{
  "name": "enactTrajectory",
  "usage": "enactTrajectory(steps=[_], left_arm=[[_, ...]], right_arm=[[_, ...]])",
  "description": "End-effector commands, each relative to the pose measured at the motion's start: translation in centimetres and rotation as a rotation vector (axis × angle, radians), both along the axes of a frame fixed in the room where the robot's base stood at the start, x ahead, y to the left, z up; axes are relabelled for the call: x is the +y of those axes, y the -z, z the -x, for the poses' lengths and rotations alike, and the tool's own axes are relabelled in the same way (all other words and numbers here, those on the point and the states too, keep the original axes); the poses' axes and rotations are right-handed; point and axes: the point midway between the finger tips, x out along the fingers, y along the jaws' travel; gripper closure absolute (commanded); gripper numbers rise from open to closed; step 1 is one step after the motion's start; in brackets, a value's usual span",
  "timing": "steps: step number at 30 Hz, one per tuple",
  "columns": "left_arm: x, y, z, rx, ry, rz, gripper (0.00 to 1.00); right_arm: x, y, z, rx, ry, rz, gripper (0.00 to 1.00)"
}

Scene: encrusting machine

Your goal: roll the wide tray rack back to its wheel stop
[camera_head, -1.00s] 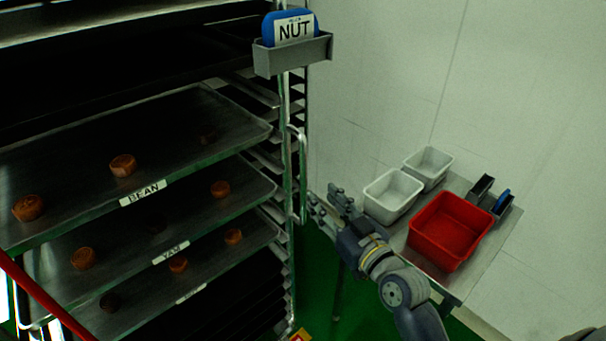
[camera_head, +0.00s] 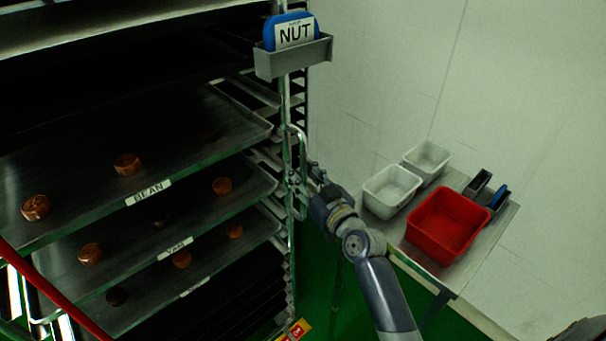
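The wide tray rack (camera_head: 287,230) fills the left half of the view, with metal trays on its shelves. Labels read BEAN (camera_head: 149,193) and YAM (camera_head: 175,248); a lower one is too small to read. A vertical handle (camera_head: 301,145) runs down the rack's right front post. My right gripper (camera_head: 299,182) is at the lower part of this handle, with its fingers beside or around the bar; whether they are closed on it is unclear. My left gripper is out of view. I cannot make out the wheel stop or the rack's wheels.
A grey holder (camera_head: 293,57) with a blue NUT card sits on the post. Right of my arm, a side table (camera_head: 437,275) bears a red bin (camera_head: 447,226), white tubs (camera_head: 392,191) and small grey holders. A red-yellow label (camera_head: 294,331) shows low down. A red bar crosses the lower left.

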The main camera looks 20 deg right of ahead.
Motion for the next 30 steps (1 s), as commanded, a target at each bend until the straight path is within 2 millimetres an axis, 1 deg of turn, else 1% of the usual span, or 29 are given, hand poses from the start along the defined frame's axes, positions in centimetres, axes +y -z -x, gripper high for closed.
enactTrajectory(steps=[1, 2, 3, 5, 6, 14, 19, 23, 30], left_arm=[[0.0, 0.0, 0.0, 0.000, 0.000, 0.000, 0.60], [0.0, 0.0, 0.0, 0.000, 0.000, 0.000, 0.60], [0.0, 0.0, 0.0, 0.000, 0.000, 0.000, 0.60], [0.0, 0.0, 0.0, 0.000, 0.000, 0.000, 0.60], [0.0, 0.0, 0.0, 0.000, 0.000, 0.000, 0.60], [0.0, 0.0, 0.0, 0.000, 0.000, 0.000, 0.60], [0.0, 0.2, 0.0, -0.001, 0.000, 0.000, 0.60], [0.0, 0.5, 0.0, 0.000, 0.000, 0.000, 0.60], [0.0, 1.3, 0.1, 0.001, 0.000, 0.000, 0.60]], right_arm=[[0.0, 0.0, 0.0, 0.000, 0.000, 0.000, 0.66], [0.0, 0.0, 0.0, 0.000, 0.000, 0.000, 0.73], [0.0, 0.0, 0.0, 0.000, 0.000, 0.000, 0.82], [0.0, 0.0, 0.0, 0.000, 0.000, 0.000, 0.95], [0.0, 0.0, 0.0, 0.000, 0.000, 0.000, 1.00], [0.0, 0.0, -0.1, -0.001, 0.000, 0.000, 1.00], [0.4, -0.1, -1.0, -0.003, -0.001, -0.001, 1.00], [0.9, -0.2, -2.4, -0.005, -0.002, -0.002, 1.00], [2.4, -0.3, -6.3, -0.010, -0.003, -0.001, 1.00]])
